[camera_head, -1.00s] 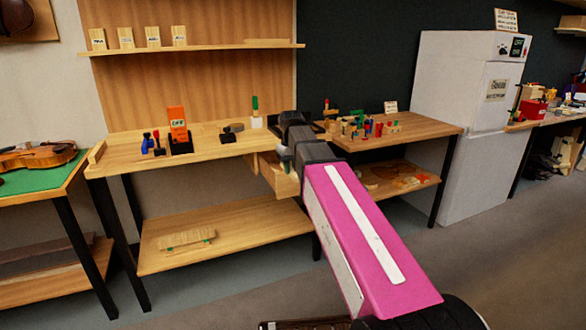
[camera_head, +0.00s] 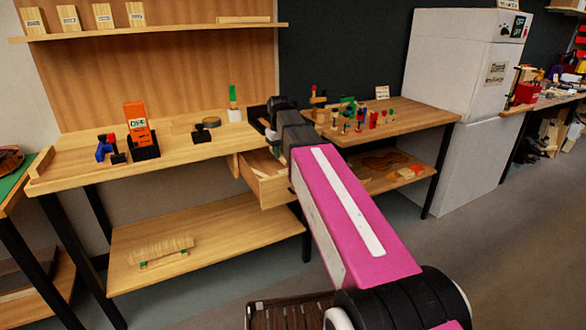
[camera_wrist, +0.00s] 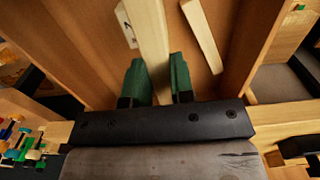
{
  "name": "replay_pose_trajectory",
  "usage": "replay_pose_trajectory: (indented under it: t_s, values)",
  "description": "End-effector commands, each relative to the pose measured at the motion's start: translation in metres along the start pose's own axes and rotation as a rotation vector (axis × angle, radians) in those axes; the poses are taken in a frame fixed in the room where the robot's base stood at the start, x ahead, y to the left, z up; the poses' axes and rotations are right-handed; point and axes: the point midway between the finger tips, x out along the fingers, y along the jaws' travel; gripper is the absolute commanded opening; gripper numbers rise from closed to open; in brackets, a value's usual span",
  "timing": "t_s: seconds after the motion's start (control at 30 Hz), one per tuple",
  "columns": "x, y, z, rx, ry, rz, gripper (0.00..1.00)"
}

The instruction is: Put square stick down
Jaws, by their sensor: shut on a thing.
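In the wrist view, my gripper (camera_wrist: 159,82) has green fingertips shut on a pale wooden square stick (camera_wrist: 151,42). The stick runs up the picture, above or inside the open wooden drawer (camera_wrist: 271,48); I cannot tell whether it touches the drawer floor. The stick's near end is hidden by the gripper. In the head view, the drawer (camera_head: 270,191) juts out from under the workbench top, and my arm hides part of it. My gripper's fingers and the held stick are not clear there.
Another pale stick (camera_wrist: 202,34) and a labelled light piece (camera_wrist: 125,24) lie in the drawer. On the workbench (camera_head: 75,173) stand an orange-and-black item (camera_head: 139,130) and small tools. A second table (camera_head: 425,117) with small coloured pieces is right of my arm. Grey floor is open at right.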

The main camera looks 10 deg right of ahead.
Motion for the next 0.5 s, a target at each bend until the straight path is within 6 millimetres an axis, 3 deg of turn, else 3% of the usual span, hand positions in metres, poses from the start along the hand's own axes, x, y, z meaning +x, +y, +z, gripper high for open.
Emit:
replay_pose_trajectory:
  t_s: [0.3, 0.5]
  values:
    - [0.037, 0.062, -0.007, 0.003, 0.0, 0.0, 0.0]
    - [0.048, 0.081, -0.008, 0.001, 0.0, 0.0, 0.0]
